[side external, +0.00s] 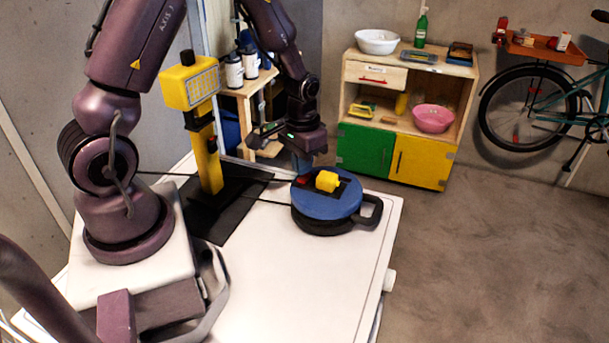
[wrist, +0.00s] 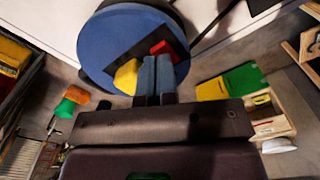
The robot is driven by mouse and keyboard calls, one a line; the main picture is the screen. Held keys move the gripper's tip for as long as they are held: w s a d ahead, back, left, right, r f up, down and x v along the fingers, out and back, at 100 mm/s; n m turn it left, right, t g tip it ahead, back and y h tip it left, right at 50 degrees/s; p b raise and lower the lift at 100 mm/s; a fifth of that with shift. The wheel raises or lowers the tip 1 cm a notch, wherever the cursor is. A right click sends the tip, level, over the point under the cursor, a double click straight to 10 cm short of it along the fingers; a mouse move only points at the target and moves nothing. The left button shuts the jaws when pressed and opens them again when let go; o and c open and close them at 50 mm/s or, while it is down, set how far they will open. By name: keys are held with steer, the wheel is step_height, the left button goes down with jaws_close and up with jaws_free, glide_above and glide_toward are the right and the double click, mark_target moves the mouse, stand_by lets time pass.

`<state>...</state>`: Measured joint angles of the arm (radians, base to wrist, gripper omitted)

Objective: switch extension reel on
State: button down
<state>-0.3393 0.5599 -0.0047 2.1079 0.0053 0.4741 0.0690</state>
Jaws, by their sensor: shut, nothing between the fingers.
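The extension reel (side external: 325,207) lies flat on the white worktop, with a blue round top and a dark handle on its right side. In the wrist view, its blue top (wrist: 105,40) carries a black panel with a red switch (wrist: 161,47) and a yellow block (wrist: 127,76). The red switch (side external: 302,182) is partly hidden by my gripper in the side view, left of the yellow block (side external: 327,181). My gripper (side external: 303,166) points down over the switch. Its fingers (wrist: 156,60) are shut and empty, tips close to the switch; whether they touch it is unclear.
A yellow work lamp (side external: 207,140) stands on a black mat left of the reel. Black cables run from the reel past it. The white worktop (side external: 290,285) is clear in front. A cabinet (side external: 365,148) and a bicycle stand beyond.

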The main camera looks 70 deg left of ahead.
mark_target(301, 179)
steer(key=shift+f, duration=1)
stand_by(0.3)
steer(key=shift+r, duration=3.55)
steer(key=shift+s, duration=0.2)
steer(key=s+d+r+m+t, duration=0.1)
steer(key=s+d+r+t, duration=0.1)
steer(key=r, duration=0.4)
steer(key=s+d+r+m+t, duration=0.1)
steer(key=s+d+r, duration=0.4)
steer(key=s+r, duration=0.1)
steer(key=s+d+r+m+t, duration=0.1)
steer(key=s+d+r+t, duration=0.1)
steer(key=s+d+r, duration=0.2)
step_height(301, 179, up, 4)
steer(key=shift+s+d+f+t, duration=0.15)
steer(key=shift+s+f+t, duration=0.05)
steer(key=shift+s+t, duration=0.1)
